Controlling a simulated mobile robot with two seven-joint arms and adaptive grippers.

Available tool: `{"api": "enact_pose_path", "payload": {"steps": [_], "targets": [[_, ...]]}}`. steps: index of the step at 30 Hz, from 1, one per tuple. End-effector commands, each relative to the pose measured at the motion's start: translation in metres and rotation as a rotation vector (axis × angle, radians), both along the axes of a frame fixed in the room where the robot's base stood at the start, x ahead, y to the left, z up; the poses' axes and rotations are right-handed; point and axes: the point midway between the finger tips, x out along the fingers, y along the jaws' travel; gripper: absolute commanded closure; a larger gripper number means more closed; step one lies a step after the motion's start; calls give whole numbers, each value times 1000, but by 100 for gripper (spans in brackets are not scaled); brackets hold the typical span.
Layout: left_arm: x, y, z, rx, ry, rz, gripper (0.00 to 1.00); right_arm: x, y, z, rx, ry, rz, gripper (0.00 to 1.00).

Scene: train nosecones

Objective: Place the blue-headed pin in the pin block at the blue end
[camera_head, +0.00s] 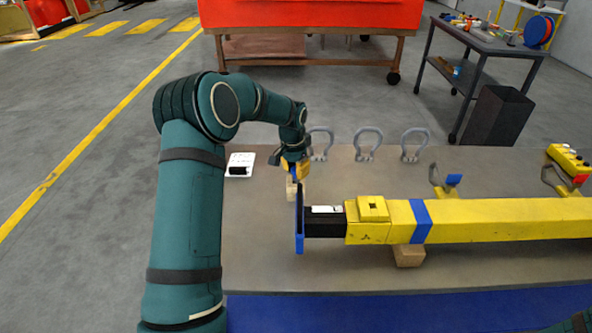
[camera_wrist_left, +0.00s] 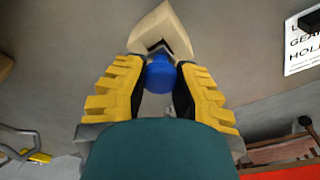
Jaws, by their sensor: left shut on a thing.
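My left gripper (camera_head: 294,172) is shut on the blue-headed pin, whose round blue head (camera_wrist_left: 160,73) shows between the yellow fingers in the left wrist view. The pin's shank is hidden. A pale wooden pin block (camera_wrist_left: 163,32) with a dark notch lies just beyond the head; I cannot tell whether the pin touches it. In the head view the block (camera_head: 291,190) is partly hidden, just below the gripper. It stands by the upright blue end plate (camera_head: 299,222) of the long yellow bar (camera_head: 480,219). My right gripper is out of view.
The bar rests on a wooden support (camera_head: 408,256) on the grey table (camera_head: 262,265). Grey shackles (camera_head: 367,145) stand along the back edge. A white label card (camera_head: 240,160) lies left of the gripper. Yellow pieces with grey loops (camera_head: 446,184) stand behind the bar.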

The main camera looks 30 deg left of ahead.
Motion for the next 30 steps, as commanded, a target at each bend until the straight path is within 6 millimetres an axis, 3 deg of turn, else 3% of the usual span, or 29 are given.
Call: {"api": "enact_pose_path", "payload": {"steps": [5,6,7,20,30], "targets": [[0,0,-3,0,0,0,100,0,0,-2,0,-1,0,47],[0,0,-3,0,0,0,61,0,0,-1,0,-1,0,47],[0,0,-3,0,0,0,50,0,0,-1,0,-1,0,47],[0,0,6,1,-1,0,50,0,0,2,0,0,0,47],[-6,2,70,2,-5,-1,50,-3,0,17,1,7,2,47]]}}
